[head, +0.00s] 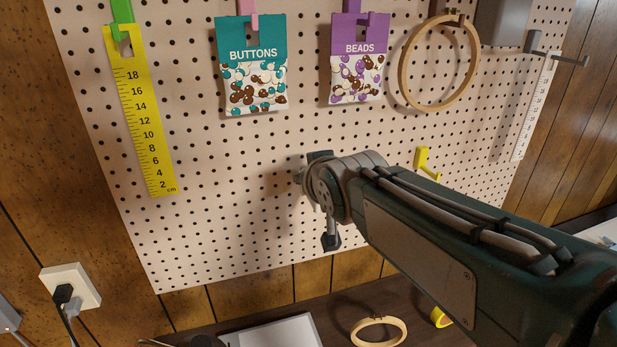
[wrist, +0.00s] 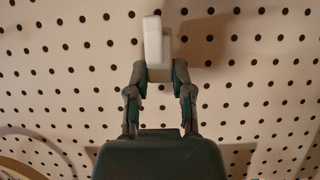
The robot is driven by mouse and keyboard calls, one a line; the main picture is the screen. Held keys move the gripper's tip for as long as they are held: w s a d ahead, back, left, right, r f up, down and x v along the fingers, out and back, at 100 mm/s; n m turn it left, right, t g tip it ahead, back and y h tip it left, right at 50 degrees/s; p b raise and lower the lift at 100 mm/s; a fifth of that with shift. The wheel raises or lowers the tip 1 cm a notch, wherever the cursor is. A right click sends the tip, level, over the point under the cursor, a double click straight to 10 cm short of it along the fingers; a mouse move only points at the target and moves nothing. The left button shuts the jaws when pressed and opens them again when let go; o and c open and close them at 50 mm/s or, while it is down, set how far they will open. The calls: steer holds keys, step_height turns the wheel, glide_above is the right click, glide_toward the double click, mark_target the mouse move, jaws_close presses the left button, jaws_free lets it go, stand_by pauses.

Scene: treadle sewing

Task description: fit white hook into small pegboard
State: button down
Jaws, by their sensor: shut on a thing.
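The white hook (wrist: 153,45) is between the fingertips of my gripper (wrist: 158,74) in the wrist view. My gripper is shut on its lower part, and its upper part sticks out beyond the fingers, in front of the pegboard (wrist: 60,60). I cannot tell whether the hook touches the board. In the head view the wrist end of my arm is in front of the middle of the pegboard (head: 220,190), below the buttons and beads packets. There my arm hides most of the gripper, and I cannot make out the white hook.
A yellow ruler (head: 140,110), a buttons packet (head: 252,85), a beads packet (head: 357,70) and a wooden hoop (head: 405,70) hang on the board. An empty yellow hook (head: 422,160) is right of my wrist. Another hoop (head: 378,330) lies on the dark table below.

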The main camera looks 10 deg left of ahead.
steer(key=shift+w+a, duration=0.35)
steer(key=shift+w, duration=0.25)
steer(key=shift+c, duration=2.2)
jaws_free()
steer(key=v, duration=1.1)
steer(key=shift+s+r, duration=0.15)
steer(key=shift+s, duration=0.15)
